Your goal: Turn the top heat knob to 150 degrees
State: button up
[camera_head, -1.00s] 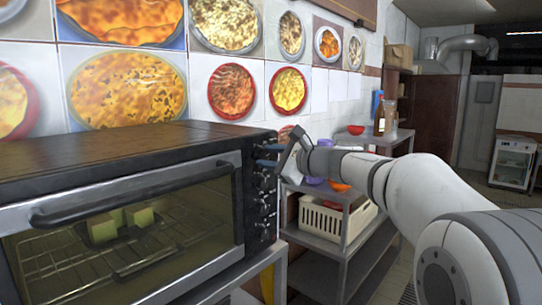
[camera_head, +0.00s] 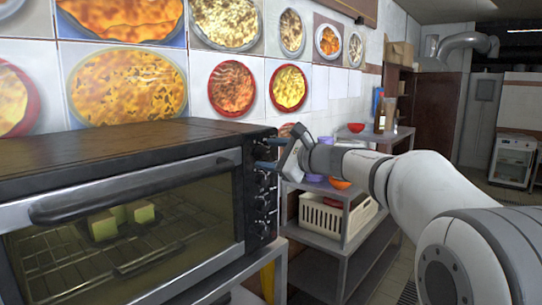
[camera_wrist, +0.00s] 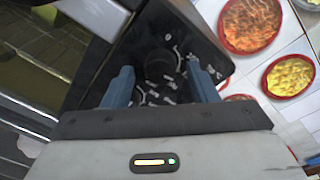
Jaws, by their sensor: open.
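The black toaster oven (camera_head: 130,150) has a column of dark knobs on its right-side control panel (camera_head: 262,235). My gripper (camera_head: 267,153) is at the top of that panel, its two blue fingers open and pointing at it. In the wrist view my gripper (camera_wrist: 160,67) has one finger on each side of a round dark knob (camera_wrist: 160,64), the top heat knob. White markings ring this knob. I cannot tell whether the fingers touch it, nor read its setting. In the head view the top knob is mostly hidden by the fingers.
The oven door handle (camera_head: 135,192) sticks out at the front left of the panel. A metal shelf (camera_head: 345,262) with a white crate (camera_head: 325,220) and bowls stands to the right. The tiled wall with food pictures (camera_head: 232,90) is behind the oven.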

jog(key=b+v, duration=0.2)
jog(key=v, duration=0.5)
jog(key=shift+s+d, duration=0.25)
